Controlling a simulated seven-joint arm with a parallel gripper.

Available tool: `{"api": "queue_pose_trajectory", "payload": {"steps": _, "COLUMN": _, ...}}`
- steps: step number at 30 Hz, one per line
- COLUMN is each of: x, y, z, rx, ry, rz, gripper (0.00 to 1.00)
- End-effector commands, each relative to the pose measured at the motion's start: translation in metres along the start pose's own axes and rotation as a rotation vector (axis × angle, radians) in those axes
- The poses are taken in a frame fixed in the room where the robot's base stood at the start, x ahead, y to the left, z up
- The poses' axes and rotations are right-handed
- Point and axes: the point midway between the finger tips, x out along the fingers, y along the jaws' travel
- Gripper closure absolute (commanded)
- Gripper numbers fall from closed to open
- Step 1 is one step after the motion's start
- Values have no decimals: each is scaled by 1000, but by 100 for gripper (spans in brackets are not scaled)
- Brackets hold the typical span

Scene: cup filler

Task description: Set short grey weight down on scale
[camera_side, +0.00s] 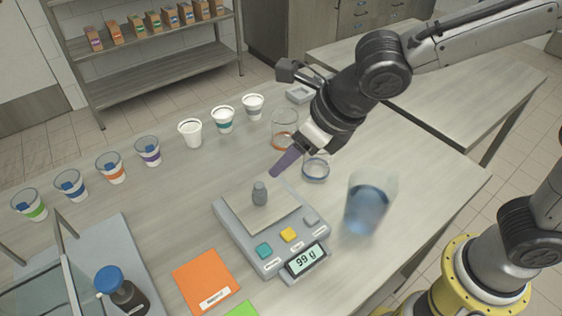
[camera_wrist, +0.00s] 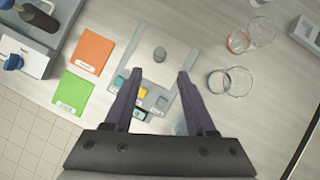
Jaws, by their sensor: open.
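The short grey weight (camera_side: 260,193) stands upright on the plate of the scale (camera_side: 234,232). The scale's display (camera_side: 306,259) is lit and seems to read about 99. My gripper (camera_side: 280,165) is above and behind the weight in the side view, apart from it. In the wrist view the two fingers of my gripper (camera_wrist: 156,80) are spread wide with nothing between them. The weight (camera_wrist: 159,54) lies beyond the fingertips, on the scale's plate.
A glass of blue liquid (camera_side: 368,205) stands right of the scale. Empty-looking glass beakers (camera_side: 316,167) stand behind it. Several cups (camera_side: 190,132) line the back. An orange card (camera_side: 206,280) and a green card (camera_wrist: 73,92) lie left of the scale. A blue-capped bottle (camera_side: 118,290) stands front left.

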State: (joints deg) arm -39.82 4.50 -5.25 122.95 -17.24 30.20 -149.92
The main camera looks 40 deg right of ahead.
Motion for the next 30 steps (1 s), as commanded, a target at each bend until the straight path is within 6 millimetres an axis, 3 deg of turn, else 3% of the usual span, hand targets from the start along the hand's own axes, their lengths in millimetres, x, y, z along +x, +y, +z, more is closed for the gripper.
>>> {"api": "queue_pose_trajectory", "payload": {"steps": 8, "x": -6, "y": -1, "z": 0, "rx": 7, "ry": 1, "rz": -1, "gripper": 44}}
{"api": "queue_pose_trajectory", "payload": {"steps": 13, "x": -18, "y": -22, "z": -6, "rx": 217, "ry": -3, "rz": -19, "gripper": 44}}
{"api": "queue_pose_trajectory", "payload": {"steps": 21, "x": -64, "y": -91, "z": -46, "rx": 1089, "ry": -33, "rz": -83, "gripper": 44}}
{"api": "queue_pose_trajectory", "payload": {"steps": 30, "x": -109, "y": -139, "z": -110, "rx": 2114, "ry": -124, "rz": -122, "gripper": 44}}
